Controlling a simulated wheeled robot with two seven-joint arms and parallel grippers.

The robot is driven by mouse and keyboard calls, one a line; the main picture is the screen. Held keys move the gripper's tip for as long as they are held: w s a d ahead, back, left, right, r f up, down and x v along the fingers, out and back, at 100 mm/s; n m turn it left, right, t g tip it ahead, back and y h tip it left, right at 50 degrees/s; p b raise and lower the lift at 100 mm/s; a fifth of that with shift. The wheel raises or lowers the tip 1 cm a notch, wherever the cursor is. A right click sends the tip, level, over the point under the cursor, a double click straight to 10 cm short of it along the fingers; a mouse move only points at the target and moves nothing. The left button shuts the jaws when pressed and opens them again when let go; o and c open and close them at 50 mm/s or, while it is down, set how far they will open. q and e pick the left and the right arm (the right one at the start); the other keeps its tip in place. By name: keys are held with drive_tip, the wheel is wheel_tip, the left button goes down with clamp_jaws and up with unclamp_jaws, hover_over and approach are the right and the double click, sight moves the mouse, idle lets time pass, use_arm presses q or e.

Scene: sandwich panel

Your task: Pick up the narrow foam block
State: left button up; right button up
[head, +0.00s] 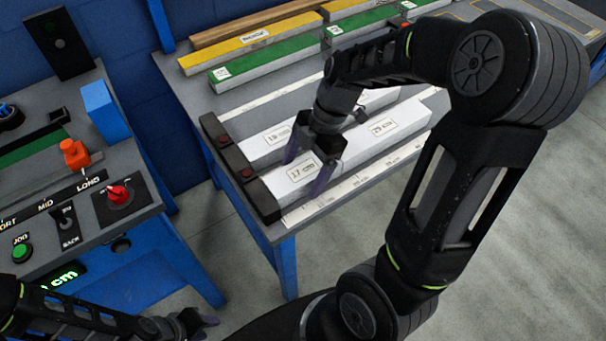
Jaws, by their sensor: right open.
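White foam blocks lie on the grey bench in the middle of the head view. One front block (283,186) is labelled 17 cm, and a label reading about 29 cm sits on white foam (400,119) to its right. Another white block (250,147), labelled about 19 cm, lies behind. Which block is the narrow one is not certain. My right gripper (307,165) is open and points down over the 17 cm block, one finger toward its far side and one toward its near side. Contact cannot be told. My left gripper (203,322) is low at the bottom edge, away from the blocks; its jaw opening is unclear.
A black end stop (263,200) borders the blocks on the left. A measuring strip (340,190) runs along the bench's front edge. Green (265,66) and yellow (250,42) topped bars lie at the back. A control panel (85,215) with buttons and a red knob stands left.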

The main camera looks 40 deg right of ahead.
sight(304, 170)
drive_tip(key=shift+c, duration=0.2)
drive_tip(key=c, duration=1.4)
drive_tip(key=shift+c, duration=0.2)
wheel_tip(304, 170, up, 10)
drive_tip(key=p, duration=0.6)
drive_tip(key=shift+r, duration=0.1)
drive_tip(key=shift+d, duration=0.1)
